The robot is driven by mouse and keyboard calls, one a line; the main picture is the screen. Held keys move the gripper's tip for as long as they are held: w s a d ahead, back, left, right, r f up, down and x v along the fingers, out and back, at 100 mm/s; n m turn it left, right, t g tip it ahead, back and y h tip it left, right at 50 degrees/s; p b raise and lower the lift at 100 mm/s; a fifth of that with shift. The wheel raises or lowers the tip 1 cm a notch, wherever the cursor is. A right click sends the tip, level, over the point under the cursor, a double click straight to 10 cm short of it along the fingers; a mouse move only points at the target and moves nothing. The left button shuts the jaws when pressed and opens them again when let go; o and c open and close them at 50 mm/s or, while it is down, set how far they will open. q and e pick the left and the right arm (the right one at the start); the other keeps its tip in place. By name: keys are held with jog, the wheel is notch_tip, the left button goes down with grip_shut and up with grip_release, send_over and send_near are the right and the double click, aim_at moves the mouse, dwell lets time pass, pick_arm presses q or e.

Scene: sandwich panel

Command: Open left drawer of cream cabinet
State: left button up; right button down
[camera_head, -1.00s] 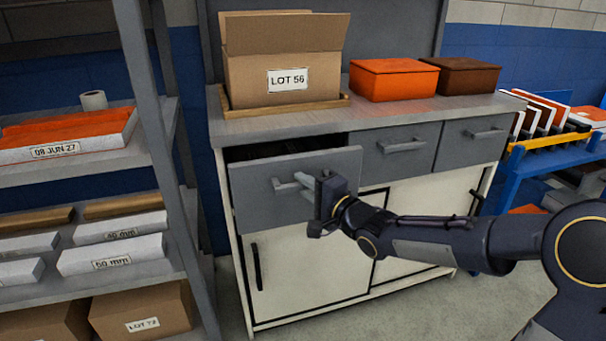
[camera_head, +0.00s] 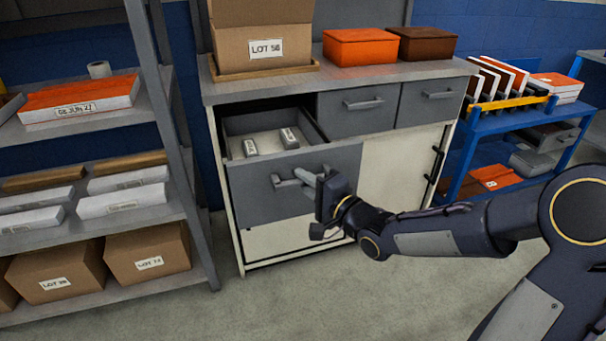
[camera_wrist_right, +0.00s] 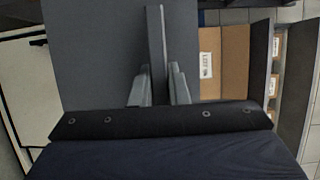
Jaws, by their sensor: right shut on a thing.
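The cream cabinet (camera_head: 402,172) stands in the middle of the head view with a grey top and grey drawer fronts. Its left drawer (camera_head: 250,188) is pulled well out, and two small labelled grey items (camera_head: 289,138) lie inside. My right gripper (camera_head: 318,180) is shut on the drawer's bar handle (camera_head: 288,182). In the right wrist view the fingers (camera_wrist_right: 158,85) sit on both sides of the handle bar (camera_wrist_right: 156,45), in front of the grey drawer front (camera_wrist_right: 95,50). My left gripper is not in view.
The middle drawer (camera_head: 358,105) and right drawer (camera_head: 430,100) are shut. A carton (camera_head: 262,50), an orange box (camera_head: 366,48) and a brown box (camera_head: 428,43) stand on top. A shelf rack (camera_head: 165,120) stands close at left, a blue cart (camera_head: 510,125) at right. The floor in front is clear.

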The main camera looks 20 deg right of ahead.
jog(key=shift+s, duration=0.4)
jog(key=c, duration=1.4)
grip_release()
jog(key=p+v, duration=0.2)
jog(key=v, duration=0.5)
jog(key=shift+s+d, duration=0.2)
jog(key=shift+s, duration=0.15)
